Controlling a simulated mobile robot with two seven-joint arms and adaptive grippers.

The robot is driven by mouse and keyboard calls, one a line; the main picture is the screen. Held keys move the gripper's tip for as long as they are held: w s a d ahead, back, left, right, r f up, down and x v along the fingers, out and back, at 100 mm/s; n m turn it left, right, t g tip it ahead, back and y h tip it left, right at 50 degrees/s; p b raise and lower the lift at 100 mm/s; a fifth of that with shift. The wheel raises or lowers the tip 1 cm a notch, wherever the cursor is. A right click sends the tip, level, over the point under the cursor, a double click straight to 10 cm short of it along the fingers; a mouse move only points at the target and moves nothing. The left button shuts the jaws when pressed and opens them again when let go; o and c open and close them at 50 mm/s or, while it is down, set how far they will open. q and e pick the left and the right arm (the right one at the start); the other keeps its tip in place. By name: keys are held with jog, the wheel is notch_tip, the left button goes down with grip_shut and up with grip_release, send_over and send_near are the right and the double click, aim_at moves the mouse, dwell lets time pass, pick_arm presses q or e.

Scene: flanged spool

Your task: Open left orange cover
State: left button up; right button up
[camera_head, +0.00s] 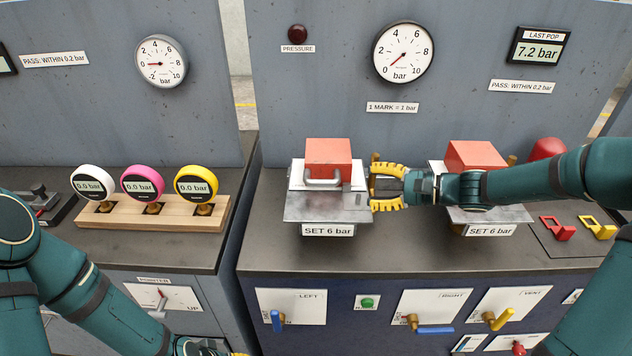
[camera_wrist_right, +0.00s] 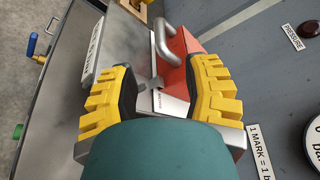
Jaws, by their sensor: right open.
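The left orange cover (camera_head: 328,156) is a box-like orange piece with a grey metal handle (camera_head: 323,182) on its front, above a metal plate labelled SET 6 bar. It also shows in the right wrist view (camera_wrist_right: 203,67), with the handle (camera_wrist_right: 165,40) beyond the fingers. My right gripper (camera_head: 388,187) has yellow fingers and is open just right of the left cover's plate, its fingers pointing left. In the right wrist view the fingers (camera_wrist_right: 158,95) stand apart with the plate's edge and a small latch-like part between them; contact cannot be told. My left gripper (camera_head: 205,347) is mostly cut off at the bottom edge.
A second orange cover (camera_head: 474,156) stands behind my right arm. A wooden rack (camera_head: 150,214) with three round gauges is on the left bench. The panel below has a blue LEFT lever (camera_head: 276,320) and other valve levers. The bench top left of the left plate is clear.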

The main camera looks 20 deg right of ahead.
aim_at(329, 183)
jog(key=b+x, duration=0.2)
jog(key=x, duration=1)
jog(key=shift+w+a+f, duration=0.15)
jog(key=shift+a+f, duration=0.05)
jog(key=shift+a, duration=0.05)
grip_shut()
